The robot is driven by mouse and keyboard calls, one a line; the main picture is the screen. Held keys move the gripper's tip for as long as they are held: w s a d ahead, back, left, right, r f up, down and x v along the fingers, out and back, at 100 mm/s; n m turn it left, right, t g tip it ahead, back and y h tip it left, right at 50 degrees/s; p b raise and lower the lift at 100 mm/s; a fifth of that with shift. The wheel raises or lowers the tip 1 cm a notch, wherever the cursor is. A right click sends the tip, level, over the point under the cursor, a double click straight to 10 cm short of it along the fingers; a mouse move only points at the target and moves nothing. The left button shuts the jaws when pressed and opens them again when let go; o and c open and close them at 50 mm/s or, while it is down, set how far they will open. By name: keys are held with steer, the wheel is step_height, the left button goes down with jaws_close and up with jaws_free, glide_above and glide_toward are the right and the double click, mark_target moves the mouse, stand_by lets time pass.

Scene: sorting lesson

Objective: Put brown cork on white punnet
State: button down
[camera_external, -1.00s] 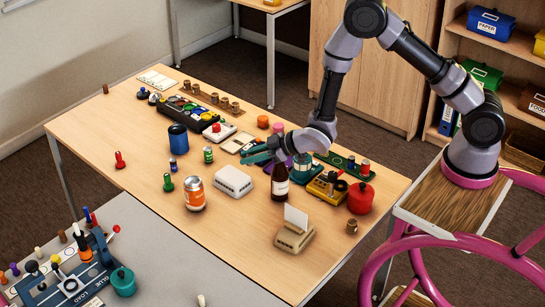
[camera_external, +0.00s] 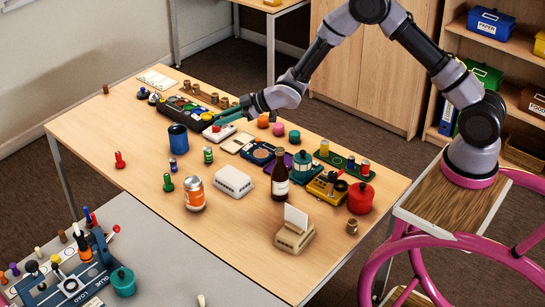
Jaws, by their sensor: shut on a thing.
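My gripper (camera_external: 224,116), with teal fingers, is over the far side of the table, above a white box with a red top. Its fingers are close together; what they hold is too small and hidden to make out. A small brown cork-like piece (camera_external: 105,89) stands at the far left corner of the table, well away from my gripper. Another small brown piece (camera_external: 351,227) stands near the right edge. A white ribbed box (camera_external: 234,181), perhaps the white punnet, sits mid-table, nearer the camera than my gripper.
A row of brown knobbed pieces (camera_external: 214,98) and a black tray (camera_external: 185,108) are close to my gripper. A blue cup (camera_external: 178,137), an orange can (camera_external: 194,194) and a dark bottle (camera_external: 280,176) stand upright.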

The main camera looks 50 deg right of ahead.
mark_target(226, 171)
steer(key=w+f, duration=0.1)
steer(key=f, duration=0.6)
steer(key=d+f, duration=0.1)
steer(key=f, duration=0.6)
steer(key=w+d+f, duration=0.1)
steer(key=f, duration=0.6)
steer(key=shift+w+d, duration=0.1)
steer(key=shift+w, duration=0.25)
steer(key=shift+f, duration=0.15)
steer(key=c, duration=0.8)
jaws_free()
